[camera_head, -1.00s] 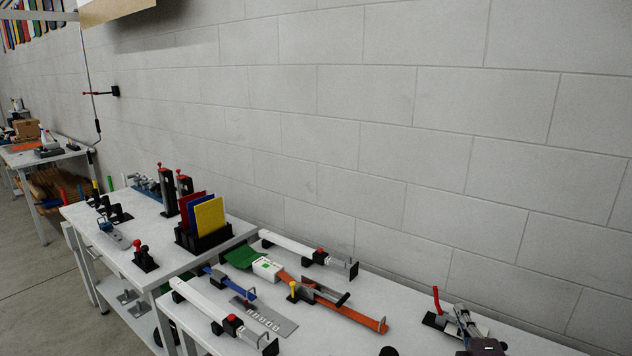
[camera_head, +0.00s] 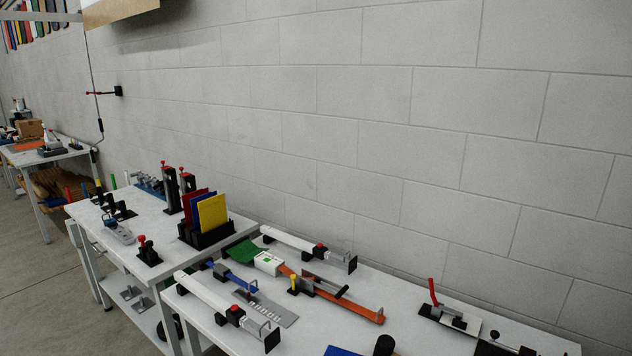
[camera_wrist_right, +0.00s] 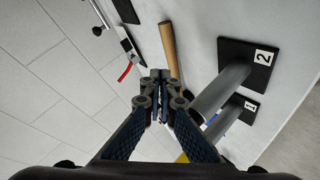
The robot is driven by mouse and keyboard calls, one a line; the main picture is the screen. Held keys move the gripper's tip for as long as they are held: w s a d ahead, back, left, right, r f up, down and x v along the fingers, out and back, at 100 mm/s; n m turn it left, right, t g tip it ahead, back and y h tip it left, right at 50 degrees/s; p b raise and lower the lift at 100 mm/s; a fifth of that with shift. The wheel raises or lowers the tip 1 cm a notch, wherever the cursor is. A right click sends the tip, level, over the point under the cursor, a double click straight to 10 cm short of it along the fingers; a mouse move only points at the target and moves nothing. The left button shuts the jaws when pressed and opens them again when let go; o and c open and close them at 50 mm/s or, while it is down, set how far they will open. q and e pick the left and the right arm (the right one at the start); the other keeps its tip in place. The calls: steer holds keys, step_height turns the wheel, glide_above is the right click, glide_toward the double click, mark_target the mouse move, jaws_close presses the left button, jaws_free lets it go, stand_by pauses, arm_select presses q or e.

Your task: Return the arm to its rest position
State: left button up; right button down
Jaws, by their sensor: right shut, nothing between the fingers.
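My right gripper (camera_wrist_right: 158,78) shows in the right wrist view with its dark linked fingers together and nothing between them. It is near a wooden handle (camera_wrist_right: 169,48) and grey cylinders (camera_wrist_right: 222,90) on black plates numbered 2 (camera_wrist_right: 258,58) and 1. I cannot tell how high it is above the table. In the head view neither gripper can be made out. My left gripper is in neither current view.
The white table (camera_head: 420,347) carries a red-handled clamp (camera_head: 447,317), an orange bar (camera_head: 350,306), white bars and a black round piece (camera_head: 384,345). A second table holds red, blue and yellow panels (camera_head: 212,213) in a black rack. A block wall (camera_head: 400,130) stands behind.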

steer(key=s+a+f+m+g+y, duration=0.1)
steer(key=s+a+f+m+g, duration=0.15)
steer(key=s, duration=0.65)
steer(key=s+a+f+m+g+y, duration=0.1)
steer(key=s+a+m+g, duration=0.2)
steer(key=s, duration=0.5)
steer(key=s+a+f+m+g+y, duration=0.1)
steer(key=s+a+g, duration=0.3)
steer(key=s, duration=0.5)
step_height(320, 180, down, 31)
steer(key=s+b, duration=0.1)
steer(key=b, duration=0.4)
arm_select(q)
step_height(320, 180, down, 10)
steer(key=b, duration=0.5)
steer(key=shift+s, duration=0.2)
arm_select(e)
steer(key=s+d+f, duration=0.2)
steer(key=s+f, duration=1.5)
steer(key=f, duration=0.4)
steer(key=shift+s+d+f+n+g, duration=0.25)
steer(key=shift+d+f+n+g, duration=0.05)
steer(key=shift+f+n+g, duration=0.15)
